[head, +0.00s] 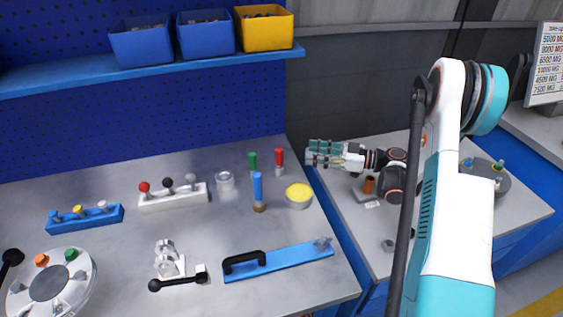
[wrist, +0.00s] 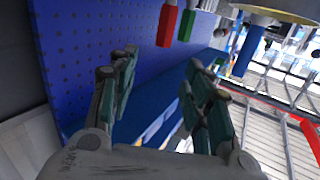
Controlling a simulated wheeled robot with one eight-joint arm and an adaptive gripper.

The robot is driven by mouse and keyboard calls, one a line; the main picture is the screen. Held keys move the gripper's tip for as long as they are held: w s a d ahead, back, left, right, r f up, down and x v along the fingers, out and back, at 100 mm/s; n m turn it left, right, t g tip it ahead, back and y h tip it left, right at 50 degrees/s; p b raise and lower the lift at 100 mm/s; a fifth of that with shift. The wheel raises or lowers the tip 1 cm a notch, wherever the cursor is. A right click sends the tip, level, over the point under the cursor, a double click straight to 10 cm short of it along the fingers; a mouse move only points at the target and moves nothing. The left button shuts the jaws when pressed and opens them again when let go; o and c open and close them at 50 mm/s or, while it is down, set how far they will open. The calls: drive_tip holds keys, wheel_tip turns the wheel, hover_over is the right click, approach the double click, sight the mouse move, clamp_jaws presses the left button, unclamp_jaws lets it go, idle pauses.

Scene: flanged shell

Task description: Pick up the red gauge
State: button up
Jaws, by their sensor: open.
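The red gauge (head: 279,158) stands upright near the back right corner of the grey workbench, red on top with a metallic lower part. My gripper (head: 312,153) is just right of it in the head view, fingers pointing left towards it, with a gap between them. In the wrist view the red gauge (wrist: 168,24) appears at the top, beyond the fingertips of my open gripper (wrist: 164,62). Nothing is between the fingers.
A green gauge (head: 252,162) stands just left of the red one, and a blue gauge (head: 258,188) stands in front. A yellow-topped round dish (head: 299,194) is close by. A blue shelf (head: 150,71) with bins hangs above the bench.

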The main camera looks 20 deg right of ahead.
drive_tip(key=d+f, duration=0.1)
drive_tip(key=b, duration=0.2)
approach(279, 149)
drive_tip(key=f+x, duration=0.1)
drive_tip(key=x, duration=0.3)
drive_tip(key=shift+n+y, duration=0.3)
drive_tip(key=shift+n, duration=0.1)
drive_tip(key=shift+b+x, duration=1)
drive_tip(key=shift+x, duration=2.1)
drive_tip(key=shift+r, duration=0.2)
clamp_jaws()
